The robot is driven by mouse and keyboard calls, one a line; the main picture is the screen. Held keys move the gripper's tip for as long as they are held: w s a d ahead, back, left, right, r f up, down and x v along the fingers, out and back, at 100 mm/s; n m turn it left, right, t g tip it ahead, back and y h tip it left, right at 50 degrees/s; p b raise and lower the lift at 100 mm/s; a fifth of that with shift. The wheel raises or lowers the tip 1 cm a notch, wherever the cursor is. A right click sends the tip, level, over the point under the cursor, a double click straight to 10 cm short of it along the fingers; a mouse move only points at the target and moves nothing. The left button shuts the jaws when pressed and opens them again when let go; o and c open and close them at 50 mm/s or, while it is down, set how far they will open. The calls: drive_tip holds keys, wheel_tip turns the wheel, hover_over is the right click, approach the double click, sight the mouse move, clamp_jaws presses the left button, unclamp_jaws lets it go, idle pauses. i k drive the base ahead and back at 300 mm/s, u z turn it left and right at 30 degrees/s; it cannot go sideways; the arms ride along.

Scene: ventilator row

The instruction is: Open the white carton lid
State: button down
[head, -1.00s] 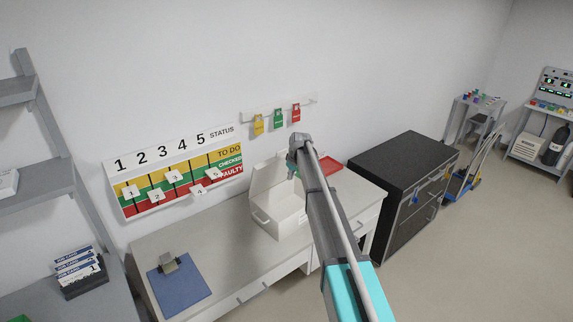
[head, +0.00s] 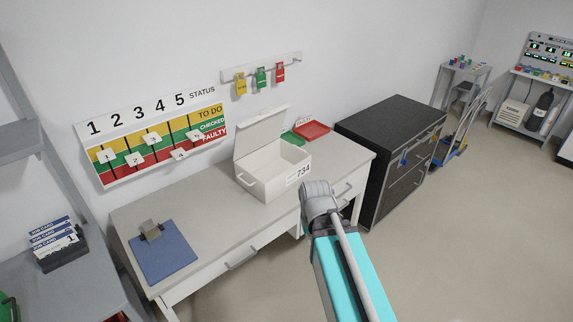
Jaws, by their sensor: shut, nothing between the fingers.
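The white carton (head: 262,187) stands on the grey worktop in the head view, with a handle on its left side and a label reading 734 on its right side. Its white lid (head: 262,131) is raised, standing up along the back edge and leaning a little backward. The carton's top is open and its pale inside shows. My arm reaches up from the bottom of the view and ends in a grey joint to the lower right of the carton, apart from it in the picture. My gripper cannot be made out.
A green tray (head: 291,137) and a red tray (head: 312,131) lie behind the carton. A blue mat (head: 165,255) with a small device lies at the left of the bench (head: 205,215). A black drawer cabinet (head: 390,150) stands right of the bench.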

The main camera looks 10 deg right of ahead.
sight(253, 134)
drive_tip(key=k, duration=1.35)
drive_tip(key=u, duration=0.5)
drive_tip(key=i, duration=1.85)
drive_tip(key=z, duration=0.65)
